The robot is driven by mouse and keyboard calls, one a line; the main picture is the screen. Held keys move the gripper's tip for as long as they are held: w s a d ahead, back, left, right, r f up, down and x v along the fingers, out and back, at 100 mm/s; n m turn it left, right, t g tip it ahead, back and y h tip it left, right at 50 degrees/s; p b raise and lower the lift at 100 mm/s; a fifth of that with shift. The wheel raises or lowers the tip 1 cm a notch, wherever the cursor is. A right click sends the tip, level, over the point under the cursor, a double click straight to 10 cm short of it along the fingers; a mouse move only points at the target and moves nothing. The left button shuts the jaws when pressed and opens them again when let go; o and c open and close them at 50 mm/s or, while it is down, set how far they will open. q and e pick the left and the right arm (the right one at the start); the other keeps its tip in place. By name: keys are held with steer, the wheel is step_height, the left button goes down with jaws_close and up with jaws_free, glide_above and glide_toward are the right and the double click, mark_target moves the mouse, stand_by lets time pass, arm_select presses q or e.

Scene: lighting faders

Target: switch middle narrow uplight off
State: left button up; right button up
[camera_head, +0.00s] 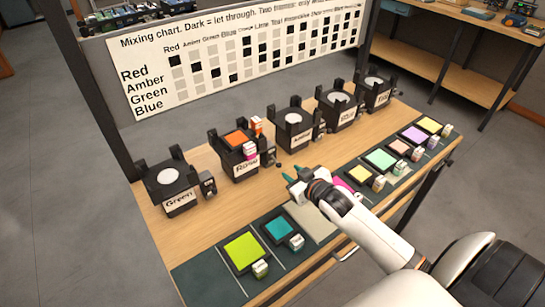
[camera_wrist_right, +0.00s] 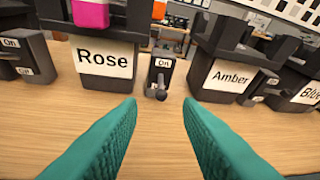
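A row of black uplights stands on the wooden bench: Green (camera_head: 170,178), Rose (camera_head: 240,140), Amber (camera_head: 293,119) and two more to the right. A small switch box stands right of Rose (camera_head: 269,157), and it also shows in the right wrist view (camera_wrist_right: 161,68). Its "On" label is visible at the top, and its dark lever (camera_wrist_right: 158,94) sits low, toward me; any "Off" label there is hidden. My right gripper (camera_head: 290,175) has teal fingers, apart and empty, in front of that box without touching it. My left gripper is not in view.
Rose holds an orange filter (camera_head: 236,138) with orange and pink tabs. Coloured filters lie along the front strip, including lime (camera_head: 242,252) and teal (camera_head: 279,228). A mixing chart (camera_head: 240,60) stands behind. Bare bench (camera_head: 222,208) lies between uplights and strip.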

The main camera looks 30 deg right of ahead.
mark_target(276, 161)
steer(key=x, duration=0.4)
steer(key=shift+w, duration=0.15)
steer(key=x, duration=0.4)
steer(key=shift+w+f+b, duration=0.2)
steer(key=shift+w+b, duration=0.1)
steer(key=shift+w, duration=0.05)
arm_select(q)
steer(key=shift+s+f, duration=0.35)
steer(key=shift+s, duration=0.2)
arm_select(e)
steer(key=shift+x, duration=0.85)
